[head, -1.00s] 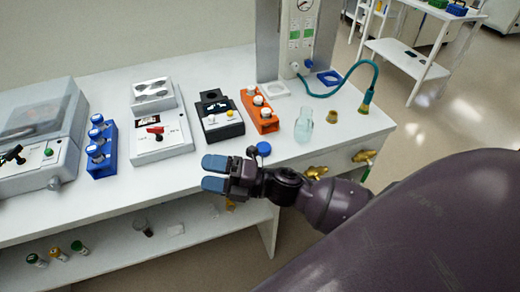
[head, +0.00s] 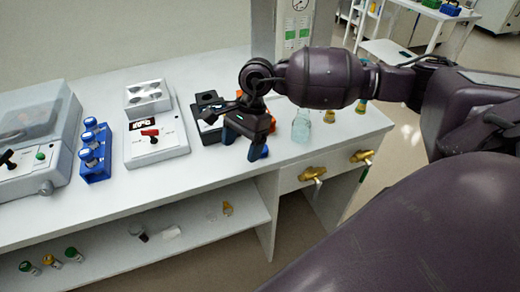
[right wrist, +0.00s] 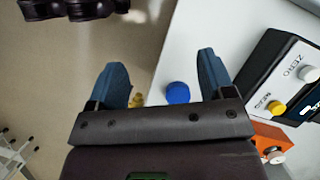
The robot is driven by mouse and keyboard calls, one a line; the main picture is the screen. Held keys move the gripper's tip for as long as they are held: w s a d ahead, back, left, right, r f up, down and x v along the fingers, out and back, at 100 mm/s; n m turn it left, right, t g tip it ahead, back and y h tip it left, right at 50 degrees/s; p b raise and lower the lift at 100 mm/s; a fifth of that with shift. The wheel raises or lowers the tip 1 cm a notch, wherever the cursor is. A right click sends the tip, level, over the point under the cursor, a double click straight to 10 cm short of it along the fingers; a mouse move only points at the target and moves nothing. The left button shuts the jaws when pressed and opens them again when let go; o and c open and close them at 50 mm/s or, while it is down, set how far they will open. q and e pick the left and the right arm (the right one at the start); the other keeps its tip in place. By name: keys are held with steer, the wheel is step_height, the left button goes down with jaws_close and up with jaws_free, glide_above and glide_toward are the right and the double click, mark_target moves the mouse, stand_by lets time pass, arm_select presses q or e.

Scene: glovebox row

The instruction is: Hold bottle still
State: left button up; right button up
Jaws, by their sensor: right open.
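The clear, pale-green glass bottle (head: 301,125) stands upright and open on the bench, right of my right gripper in the head view. My right gripper (head: 244,145) is open and points down above the front of the bench, apart from the bottle. In the right wrist view, the two blue fingers of the right gripper (right wrist: 160,82) are spread, with a round blue cap (right wrist: 178,92) on the bench below, between them. The bottle does not show in the right wrist view. My left gripper is in neither view.
A black device (head: 206,128) and a mostly hidden orange rack (right wrist: 268,138) stand close to the right gripper. A white device (head: 153,135) and a blue vial rack (head: 93,155) stand farther left. Brass valves (head: 312,173) stick out below the bench edge.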

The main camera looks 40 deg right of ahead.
steer(key=w+d+r+n+t+h, duration=0.1)
steer(key=w+d+r+h, duration=0.2)
steer(key=d, duration=0.4)
steer(key=shift+d+r+h, duration=0.15)
steer(key=shift+r+h, duration=0.15)
steer(key=shift+h, duration=0.2)
steer(key=shift+f, duration=0.1)
steer(key=shift+f, duration=2.75)
steer(key=shift+d+f, duration=0.2)
steer(key=shift+f, duration=2.4)
